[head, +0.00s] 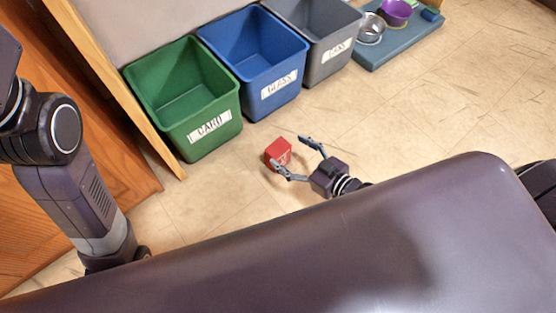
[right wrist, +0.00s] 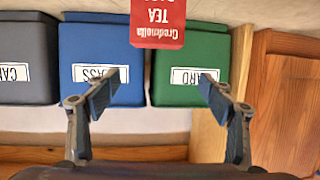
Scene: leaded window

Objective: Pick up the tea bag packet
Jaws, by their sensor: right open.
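The tea bag packet (head: 278,152) is a small red box on the floor, in front of the green and blue bins. In the right wrist view the packet (right wrist: 158,22) shows at the top middle, its "TEA" lettering upside down. My right gripper (head: 287,152) is open, its fingers spread toward the packet. In the right wrist view the packet lies beyond the open fingertips (right wrist: 161,79), in line with the gap between them, and nothing is held. My left arm comes in at the left; its gripper does not show.
A green bin (head: 216,144), a blue bin (head: 268,108) and a grey bin (head: 333,63) stand in a row along the wall. A blue-grey mat (head: 394,52) with bowls lies at the top right. Wooden panels are at the left.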

